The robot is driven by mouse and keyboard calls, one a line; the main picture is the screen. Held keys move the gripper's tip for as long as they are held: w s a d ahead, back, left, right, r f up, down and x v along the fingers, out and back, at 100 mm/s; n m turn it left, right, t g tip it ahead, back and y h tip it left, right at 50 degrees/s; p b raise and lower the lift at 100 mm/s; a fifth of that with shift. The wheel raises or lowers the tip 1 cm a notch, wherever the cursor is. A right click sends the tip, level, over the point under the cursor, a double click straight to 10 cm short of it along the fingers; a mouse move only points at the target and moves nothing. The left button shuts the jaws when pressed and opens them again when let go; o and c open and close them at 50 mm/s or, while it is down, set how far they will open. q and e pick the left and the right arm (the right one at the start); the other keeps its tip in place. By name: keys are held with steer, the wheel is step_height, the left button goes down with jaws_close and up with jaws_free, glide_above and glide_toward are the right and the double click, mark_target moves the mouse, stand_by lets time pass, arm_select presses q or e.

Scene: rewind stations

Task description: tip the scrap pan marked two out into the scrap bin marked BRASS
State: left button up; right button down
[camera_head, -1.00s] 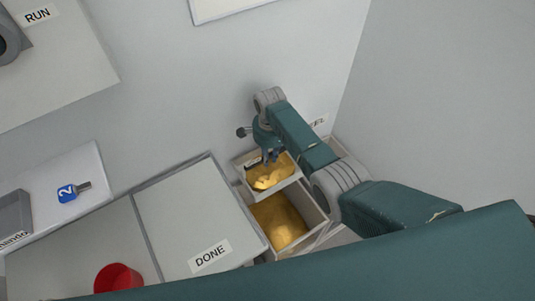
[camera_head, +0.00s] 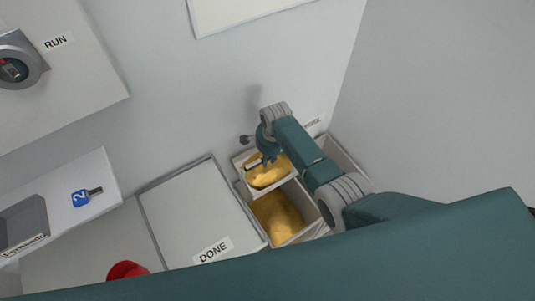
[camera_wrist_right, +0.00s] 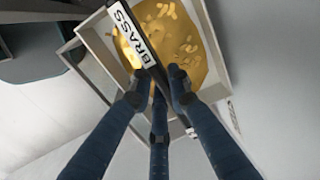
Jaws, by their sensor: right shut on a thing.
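In the right wrist view my fingers (camera_wrist_right: 158,88) close at a dark bar with a BRASS label (camera_wrist_right: 135,32), over a grey box of loose golden scraps (camera_wrist_right: 190,48). I cannot tell whether that bar belongs to the pan or the bin. In the head view a larger pale bin (camera_head: 309,231) with golden scrap lies just below and in front of the pan. No number two is readable on the pan. My left gripper is not in view.
A second pale bin (camera_head: 343,158) stands right of the arm, by the wall. A DONE surface (camera_head: 185,215) is left of the bins. A red cup (camera_head: 127,270), a blue tag marked 2 (camera_head: 86,197) and a RUN panel (camera_head: 75,75) are farther left.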

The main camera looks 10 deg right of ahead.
steer(key=s+d+f+t+y+b, duration=0.1)
steer(key=s+f+t+y+b, duration=0.1)
steer(key=s+t+b, duration=0.3)
steer(key=s+d+f+t+y+b, duration=0.2)
steer(key=s+t+b, duration=0.2)
steer(key=t+b, duration=0.3)
steer(key=shift+s+d+b, duration=0.3)
steer(key=shift+s+b, duration=0.1)
steer(key=shift+b, duration=1.75)
stand_by(0.5)
stand_by(0.4)
